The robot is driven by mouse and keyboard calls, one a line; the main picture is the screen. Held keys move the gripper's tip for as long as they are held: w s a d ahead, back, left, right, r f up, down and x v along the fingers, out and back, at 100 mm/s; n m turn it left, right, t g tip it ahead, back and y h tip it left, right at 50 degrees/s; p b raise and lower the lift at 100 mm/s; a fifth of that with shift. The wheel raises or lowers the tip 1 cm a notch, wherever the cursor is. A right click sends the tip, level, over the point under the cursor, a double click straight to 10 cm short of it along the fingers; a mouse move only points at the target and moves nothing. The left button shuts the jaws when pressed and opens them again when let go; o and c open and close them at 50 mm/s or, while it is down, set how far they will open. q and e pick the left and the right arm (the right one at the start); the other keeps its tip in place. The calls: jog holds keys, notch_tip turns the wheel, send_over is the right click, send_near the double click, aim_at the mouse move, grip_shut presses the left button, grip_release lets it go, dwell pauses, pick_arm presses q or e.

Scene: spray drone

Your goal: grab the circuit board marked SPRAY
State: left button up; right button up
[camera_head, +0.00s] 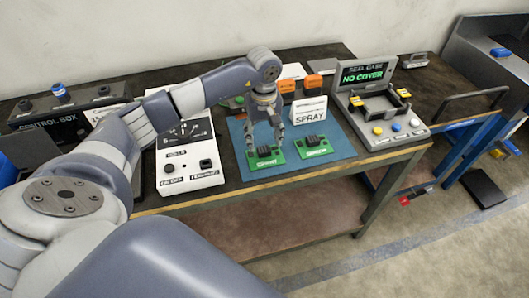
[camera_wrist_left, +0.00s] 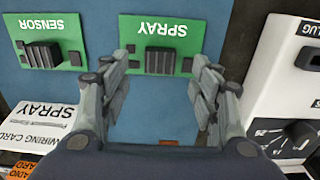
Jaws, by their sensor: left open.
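The green circuit board marked SPRAY (camera_head: 265,161) lies flat on a blue mat (camera_head: 239,163), at the mat's front left in the head view. It also shows at the top middle of the left wrist view (camera_wrist_left: 166,28), with a black connector block (camera_wrist_left: 160,60). My left gripper (camera_head: 266,146) is open above this board. In the left wrist view its fingers (camera_wrist_left: 165,72) are spread, with the connector block between the tips and nothing held. I cannot tell whether the tips touch the board. My right gripper is in neither view.
A similar green board marked SENSOR (camera_wrist_left: 45,40) lies beside it. A white SPRAY card (camera_head: 310,110) stands behind the boards. A white switch box (camera_head: 188,158) is left of the mat; a grey test station (camera_head: 386,105) showing NO COVER is right. Orange blocks (camera_head: 314,82) are behind.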

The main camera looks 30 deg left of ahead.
aim_at(264, 151)
pick_arm(q)
jog(key=f, duration=0.1)
jog(key=f+p, duration=0.1)
jog(key=f, duration=0.1)
jog(key=shift+s+d+f, duration=0.2)
jog(key=shift+s+d, duration=0.1)
jog(key=shift+f, duration=0.5)
jog(key=c, duration=1.2)
jog(key=shift+o, duration=0.2)
jog(key=shift+w+r, duration=0.1)
jog(key=shift+r, duration=0.05)
